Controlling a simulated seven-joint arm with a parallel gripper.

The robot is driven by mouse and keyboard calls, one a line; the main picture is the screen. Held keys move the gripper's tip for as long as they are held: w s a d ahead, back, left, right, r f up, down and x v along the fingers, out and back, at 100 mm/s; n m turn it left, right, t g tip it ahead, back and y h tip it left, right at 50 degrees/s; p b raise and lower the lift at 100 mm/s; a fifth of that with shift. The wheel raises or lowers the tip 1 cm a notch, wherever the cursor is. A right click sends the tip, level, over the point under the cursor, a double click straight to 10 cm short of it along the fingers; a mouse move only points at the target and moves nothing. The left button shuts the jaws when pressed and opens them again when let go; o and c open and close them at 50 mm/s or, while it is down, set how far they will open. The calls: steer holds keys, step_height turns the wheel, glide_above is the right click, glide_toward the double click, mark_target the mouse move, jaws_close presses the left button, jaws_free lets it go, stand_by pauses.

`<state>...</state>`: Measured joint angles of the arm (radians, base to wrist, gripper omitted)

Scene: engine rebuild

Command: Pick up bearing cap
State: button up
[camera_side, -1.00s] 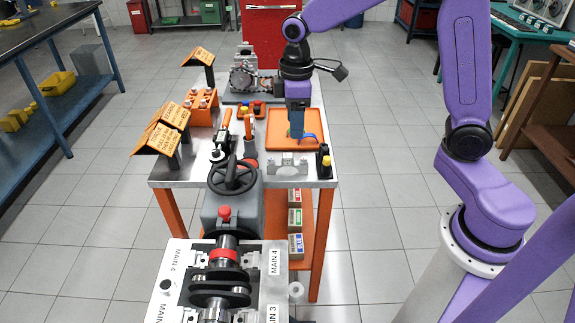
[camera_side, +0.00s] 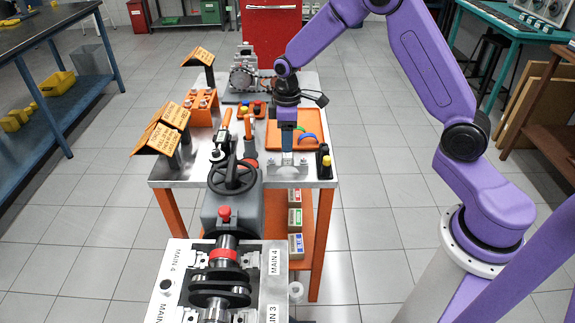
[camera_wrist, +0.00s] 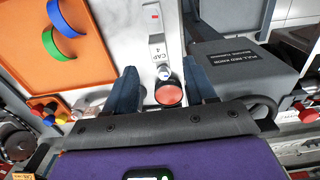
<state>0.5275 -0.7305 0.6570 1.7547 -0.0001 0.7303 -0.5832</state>
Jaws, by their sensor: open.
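The bearing cap (camera_side: 287,171) is a pale grey metal block near the front edge of the cart top. In the wrist view the cap (camera_wrist: 157,55) shows a "CAP 4" label and a small red mark. My gripper (camera_side: 288,153) points down just above the cap in the side view. In the wrist view my gripper (camera_wrist: 163,88) has its two dark blue fingers apart, with a red round-topped thing between them in the picture. The gripper is open and holds nothing that I can see. I cannot tell whether the fingers touch the cap.
An orange tray (camera_wrist: 25,88) holds a blue and a green curved shell behind the cap. A black holder with a yellow top (camera_side: 325,161) stands close on the right. A grey machine with a handwheel (camera_side: 233,176) and orange-handled tools are on the left.

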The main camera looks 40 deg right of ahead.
mark_target(287, 156)
steer(key=shift+d+f, duration=0.1)
steer(key=shift+f, duration=4)
jaws_close()
